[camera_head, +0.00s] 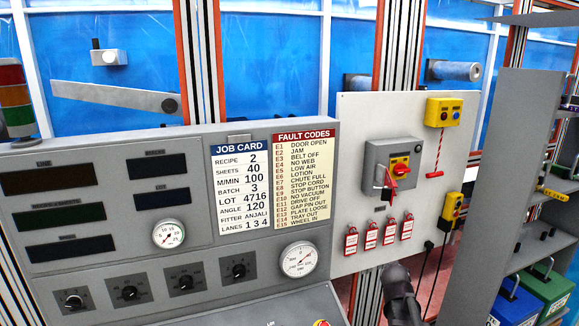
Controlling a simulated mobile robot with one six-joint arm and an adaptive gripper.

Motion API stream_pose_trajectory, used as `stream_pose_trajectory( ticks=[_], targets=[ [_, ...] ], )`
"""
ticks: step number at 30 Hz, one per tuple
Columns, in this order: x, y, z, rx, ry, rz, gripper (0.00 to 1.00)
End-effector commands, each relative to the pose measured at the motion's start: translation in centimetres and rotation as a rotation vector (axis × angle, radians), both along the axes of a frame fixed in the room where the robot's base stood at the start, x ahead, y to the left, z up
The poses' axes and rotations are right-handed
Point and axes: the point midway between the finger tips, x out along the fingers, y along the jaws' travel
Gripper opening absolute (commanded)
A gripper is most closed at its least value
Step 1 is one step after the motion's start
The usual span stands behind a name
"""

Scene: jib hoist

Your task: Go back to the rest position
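A dark, rounded shape (400,292) rises from the bottom edge, right of centre, in front of the gap beside the grey console (120,240). It looks like the end of my arm with my gripper, but no separate fingers can be made out. Whether it is open or shut does not show, and nothing held can be seen. The rest of my arm is out of view.
A pale board (350,160) carries a red-handled switch (391,165), several red tags (371,236) and a yellow button box (443,111). A grey shelf unit (500,170) stands at right, with blue (516,303) and green bins (547,290). A job card (240,185) is on the console.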

Motion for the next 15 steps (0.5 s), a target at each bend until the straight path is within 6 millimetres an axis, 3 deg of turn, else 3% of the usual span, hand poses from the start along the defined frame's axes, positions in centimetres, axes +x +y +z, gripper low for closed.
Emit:
stream_pose_trajectory(
  ticks=[1, 6, 15],
  targets=[
    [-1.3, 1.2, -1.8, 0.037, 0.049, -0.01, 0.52],
    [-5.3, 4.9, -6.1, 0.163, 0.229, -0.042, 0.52],
    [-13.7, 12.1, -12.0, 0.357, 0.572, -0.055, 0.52]
  ],
)
